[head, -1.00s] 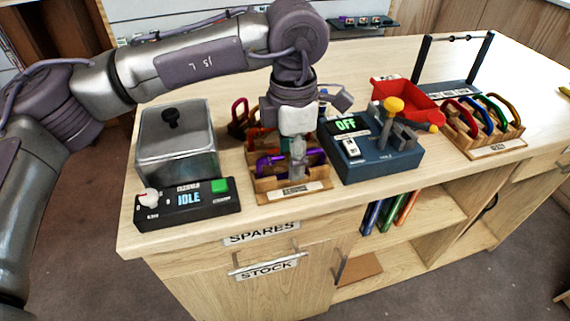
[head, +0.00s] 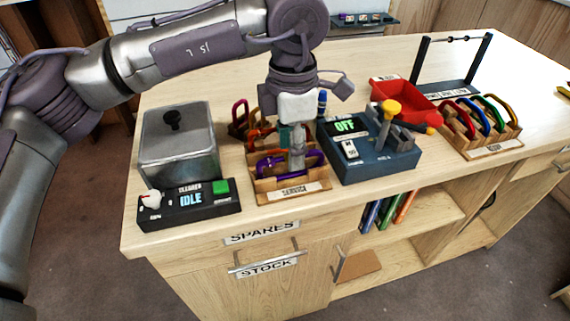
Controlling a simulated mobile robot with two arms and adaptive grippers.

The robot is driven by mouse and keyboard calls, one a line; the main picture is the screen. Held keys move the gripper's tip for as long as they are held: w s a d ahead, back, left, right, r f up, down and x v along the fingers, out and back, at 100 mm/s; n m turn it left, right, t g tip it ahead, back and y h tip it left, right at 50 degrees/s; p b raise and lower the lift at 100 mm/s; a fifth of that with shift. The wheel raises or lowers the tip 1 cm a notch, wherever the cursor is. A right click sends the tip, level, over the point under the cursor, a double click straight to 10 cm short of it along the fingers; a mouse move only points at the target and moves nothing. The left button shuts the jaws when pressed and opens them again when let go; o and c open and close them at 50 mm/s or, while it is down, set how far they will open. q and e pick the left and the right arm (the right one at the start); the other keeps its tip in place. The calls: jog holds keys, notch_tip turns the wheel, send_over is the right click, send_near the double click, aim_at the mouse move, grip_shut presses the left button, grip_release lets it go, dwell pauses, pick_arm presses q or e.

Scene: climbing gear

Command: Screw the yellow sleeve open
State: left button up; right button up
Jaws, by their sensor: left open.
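My left gripper (head: 298,160) points straight down over the wooden rack labelled SERVICE (head: 292,196). It is open, and its fingers cover part of the rack. A purple carabiner (head: 274,168) sits in the rack's front, right beside and partly behind the fingers. An orange-red carabiner (head: 260,138) and a dark red one (head: 239,115) stand further back. I cannot make out a yellow sleeve on any of them; the fingers may hide it. Whether the fingers touch the purple carabiner is unclear. My right gripper is out of view.
A control box reading IDLE (head: 190,212) with a metal-lidded chamber (head: 178,145) stands left. Beyond are a red tray (head: 405,100) and a rack of coloured carabiners (head: 487,146).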

pick_arm(q)
jog(key=shift+s+d, duration=0.15)
jog(key=shift+s, duration=0.25)
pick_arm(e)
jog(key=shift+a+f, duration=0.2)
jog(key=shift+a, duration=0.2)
pick_arm(q)
jog(key=shift+s, duration=0.3)
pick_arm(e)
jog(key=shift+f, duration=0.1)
pick_arm(q)
jog(key=shift+f+b, duration=0.1)
jog(key=shift+b, duration=0.25)
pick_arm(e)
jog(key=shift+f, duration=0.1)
pick_arm(q)
jog(key=shift+f+b, duration=0.7)
jog(key=shift+f, duration=0.05)
jog(key=shift+f+b, duration=0.45)
jog(key=shift+f, duration=0.15)
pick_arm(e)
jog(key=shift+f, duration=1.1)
pick_arm(q)
jog(key=shift+w, duration=0.1)
jog(key=shift+w+a, duration=0.2)
jog(key=shift+w, duration=0.45)
jog(key=shift+r, duration=0.15)
